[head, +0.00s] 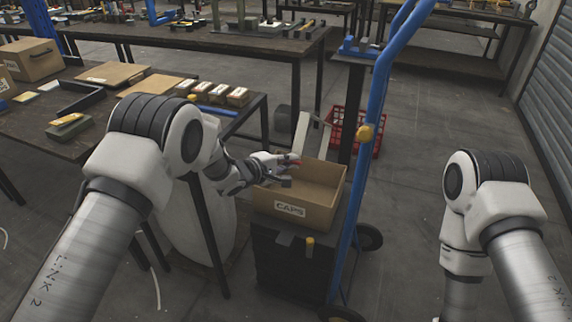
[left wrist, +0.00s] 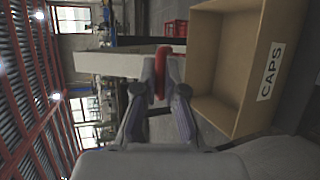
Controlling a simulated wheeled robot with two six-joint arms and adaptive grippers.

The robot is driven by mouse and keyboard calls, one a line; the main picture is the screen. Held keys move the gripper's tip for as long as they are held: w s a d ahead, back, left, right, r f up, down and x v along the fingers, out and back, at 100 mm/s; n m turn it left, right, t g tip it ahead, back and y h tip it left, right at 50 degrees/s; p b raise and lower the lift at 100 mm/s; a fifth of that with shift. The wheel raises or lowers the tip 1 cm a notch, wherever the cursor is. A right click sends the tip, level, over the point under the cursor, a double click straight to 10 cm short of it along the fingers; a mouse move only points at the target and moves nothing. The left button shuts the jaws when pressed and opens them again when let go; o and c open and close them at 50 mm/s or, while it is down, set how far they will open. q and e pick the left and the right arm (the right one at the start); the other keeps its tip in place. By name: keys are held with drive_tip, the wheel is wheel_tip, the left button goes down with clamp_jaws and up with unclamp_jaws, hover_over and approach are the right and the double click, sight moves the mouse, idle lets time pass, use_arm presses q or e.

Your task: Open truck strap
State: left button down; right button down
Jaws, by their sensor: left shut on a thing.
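The blue hand truck (head: 376,90) stands upright right of centre and carries an open cardboard box labelled CAPS (head: 325,212); the box also shows in the left wrist view (left wrist: 215,90). A pale flat bar (head: 302,133), apparently the strap, rises behind the box's left side; it lies across the left wrist view (left wrist: 108,64). My left gripper (head: 290,163) is over the box's left rim, shut on a red grip (left wrist: 161,72) in front of the bar. I cannot tell exactly how the grip joins the bar. My right gripper is out of view.
The box sits on a dark crate (head: 272,262). A red crate (head: 370,135) stands on the floor behind the truck. A workbench (head: 55,135) with boxes and parts is at left. The floor at right is largely clear.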

use_arm(q)
drive_tip(key=shift+w+r, duration=0.15)
drive_tip(key=shift+r, duration=0.05)
drive_tip(key=c, duration=1.5)
unclamp_jaws()
drive_tip(key=shift+c, duration=0.2)
drive_tip(key=v, duration=1.2)
